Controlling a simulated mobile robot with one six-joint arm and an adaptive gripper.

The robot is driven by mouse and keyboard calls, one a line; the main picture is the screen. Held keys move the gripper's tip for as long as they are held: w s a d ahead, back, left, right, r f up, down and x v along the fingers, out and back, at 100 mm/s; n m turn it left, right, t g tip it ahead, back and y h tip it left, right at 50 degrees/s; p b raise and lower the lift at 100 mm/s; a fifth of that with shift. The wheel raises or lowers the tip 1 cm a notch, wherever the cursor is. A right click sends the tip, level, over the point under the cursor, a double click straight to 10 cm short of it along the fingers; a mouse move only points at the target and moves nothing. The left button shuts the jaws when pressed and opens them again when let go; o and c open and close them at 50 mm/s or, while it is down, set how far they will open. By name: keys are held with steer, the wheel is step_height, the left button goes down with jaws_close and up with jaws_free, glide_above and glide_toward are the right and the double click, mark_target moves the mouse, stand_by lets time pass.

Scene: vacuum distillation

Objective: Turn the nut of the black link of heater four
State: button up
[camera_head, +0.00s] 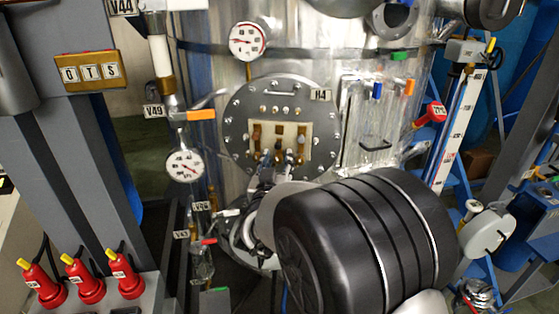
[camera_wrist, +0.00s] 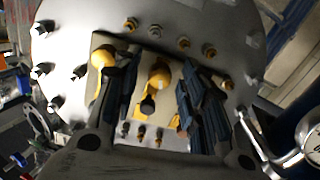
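The round heater flange labelled H4 (camera_head: 321,95) is on the steel vessel in the head view, with a pale terminal panel (camera_head: 268,130) in its middle. Brass-coloured links hang on the panel. In the wrist view the panel (camera_wrist: 105,42) is close, with a yellow-brass middle link (camera_wrist: 158,72) and a dark round piece (camera_wrist: 148,105) at its lower end. My gripper (camera_wrist: 157,85) is open, its dark fingers either side of the middle link. In the head view my gripper (camera_head: 277,163) is at the panel's lower edge. I cannot tell which piece is the black link or its nut; contact is unclear.
Bolts ring the flange. Gauges (camera_head: 248,41) (camera_head: 185,166) and an orange-handled valve (camera_head: 201,115) are to the left. A metal box panel (camera_head: 362,120) and a blue frame (camera_head: 480,265) are to the right.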

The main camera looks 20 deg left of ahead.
jaws_close()
stand_by(0.5)
